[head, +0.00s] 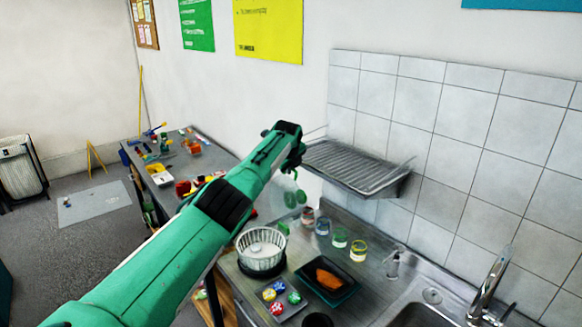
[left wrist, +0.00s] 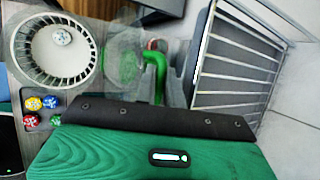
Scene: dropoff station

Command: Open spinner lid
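The spinner (head: 261,250) is a white slotted basket on a dark base, on the counter below my left arm. Its top is uncovered, and in the left wrist view the open basket (left wrist: 56,46) shows a small pale disc inside. A clear, round lid-like piece (left wrist: 122,48) with a green bent handle (left wrist: 156,72) is beside the basket in the left wrist view. Green round parts (head: 295,198) show below my left gripper (head: 297,160) in the head view. The fingertips are hidden, so I cannot tell whether they hold this piece. My right gripper is out of view.
Several jars (head: 323,226) stand right of the spinner. A black tray (head: 328,280) with orange food and several coloured round pieces (head: 278,292) lie in front. A wire rack (head: 355,168) is on the tiled wall; the sink (head: 425,314) is at right.

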